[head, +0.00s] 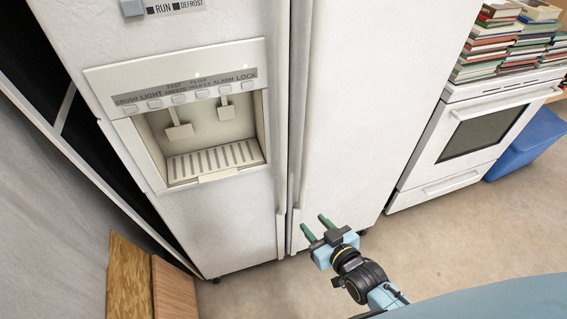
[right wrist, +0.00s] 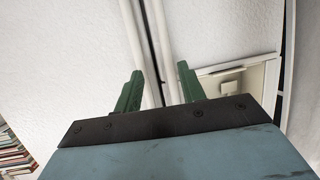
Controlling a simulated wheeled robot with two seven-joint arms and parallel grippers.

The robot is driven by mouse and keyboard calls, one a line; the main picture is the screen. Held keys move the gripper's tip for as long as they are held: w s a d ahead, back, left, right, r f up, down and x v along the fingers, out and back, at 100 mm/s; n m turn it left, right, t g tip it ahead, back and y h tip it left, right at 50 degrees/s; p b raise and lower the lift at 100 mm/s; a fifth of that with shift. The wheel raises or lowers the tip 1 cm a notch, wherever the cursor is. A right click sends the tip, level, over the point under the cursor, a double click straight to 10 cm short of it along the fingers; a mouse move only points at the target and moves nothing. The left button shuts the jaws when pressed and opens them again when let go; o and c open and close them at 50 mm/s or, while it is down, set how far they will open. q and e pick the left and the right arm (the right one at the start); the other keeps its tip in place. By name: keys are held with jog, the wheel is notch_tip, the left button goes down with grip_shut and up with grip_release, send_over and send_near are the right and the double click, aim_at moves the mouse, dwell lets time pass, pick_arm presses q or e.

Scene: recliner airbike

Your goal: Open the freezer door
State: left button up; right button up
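A white side-by-side fridge-freezer fills the head view. Its left door (head: 232,217), with the ice and water dispenser (head: 192,120), looks closed against the right door (head: 365,110). Two long vertical handles run along the middle seam, the left door's handle (head: 281,228) beside the right door's handle (head: 293,225). My right gripper (head: 314,222) is open and empty, near the handles' lower ends and slightly to their right. In the right wrist view, the spread green fingers (right wrist: 160,75) face the white handles (right wrist: 165,40); contact cannot be told. My left gripper is not in view.
A white oven (head: 470,135) with stacked books (head: 512,40) on top stands at the right. A blue bin (head: 525,145) is beside it. Wooden boards (head: 150,285) lean at the lower left. Bare floor (head: 440,235) lies in front of the oven.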

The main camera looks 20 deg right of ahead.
aim_at(285, 159)
notch_tip(285, 159, up, 12)
jog(key=w+a+f+t+y+b, duration=0.1)
jog(key=w+t, duration=0.2)
jog(key=t, duration=0.1)
jog(key=b+x, duration=0.1)
jog(key=x, duration=1.2)
jog(key=shift+a+r, duration=0.1)
jog(key=shift+a, duration=0.1)
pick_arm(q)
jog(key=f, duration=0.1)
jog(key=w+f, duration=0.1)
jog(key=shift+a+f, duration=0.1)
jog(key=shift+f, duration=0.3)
pick_arm(e)
grip_shut()
